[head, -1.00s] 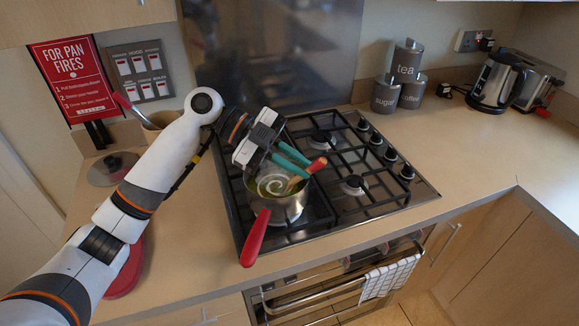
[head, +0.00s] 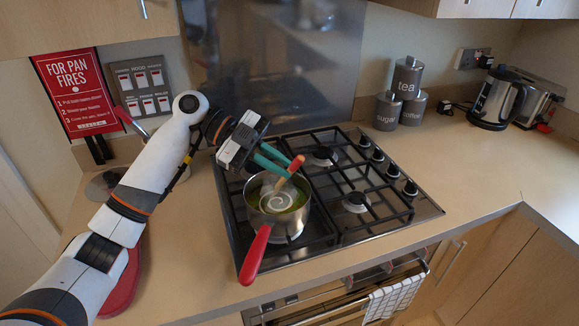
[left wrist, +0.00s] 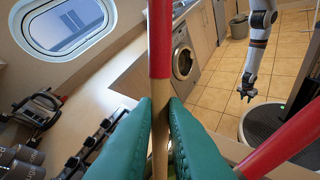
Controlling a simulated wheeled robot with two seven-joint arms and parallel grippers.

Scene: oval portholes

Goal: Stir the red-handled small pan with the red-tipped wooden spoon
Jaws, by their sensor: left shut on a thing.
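The small pan (head: 298,217) stands on the front left burner of the hob, its red handle (head: 254,254) pointing to the front. Pale swirled, greenish contents show inside it. My left gripper (head: 272,162) is over the pan's back rim, its teal fingers shut on the wooden spoon (head: 284,178). The spoon slants, red tip up, and its lower end reaches into the pan; that end is hard to make out. In the left wrist view the spoon (left wrist: 160,40) runs between the teal fingers. My right gripper (left wrist: 246,93) hangs far off there, too small to read.
Burner grates (head: 355,200) lie to the right of the pan. Tea, sugar and coffee tins (head: 408,77) and a kettle (head: 497,100) stand at the back right. The right counter (head: 470,170) is clear. A red object (head: 124,285) lies partly behind my left arm.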

